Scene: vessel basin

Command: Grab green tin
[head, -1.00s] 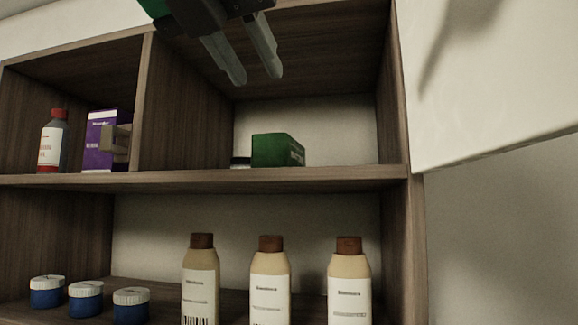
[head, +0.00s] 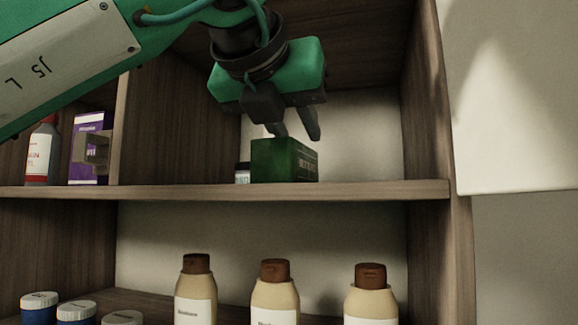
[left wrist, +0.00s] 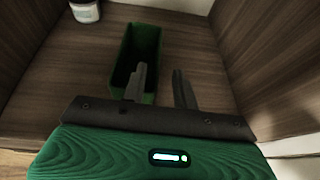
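The green tin (head: 285,162) stands in the upper right compartment of the shelf, near its front edge. In the left wrist view the green tin (left wrist: 146,42) is long and narrow with a dark top side. My left gripper (head: 298,137) is open and empty, pointing down at the tin from above. In the left wrist view one finger of the gripper (left wrist: 158,70) overlaps the tin and the other is to its right, over bare wood. I cannot tell whether a finger touches the tin. My right gripper is not in view.
A small white-labelled jar (head: 242,173) stands just left of the tin. Brown-capped bottles (head: 275,295) and blue jars (head: 77,313) stand below. Free room lies right of the tin.

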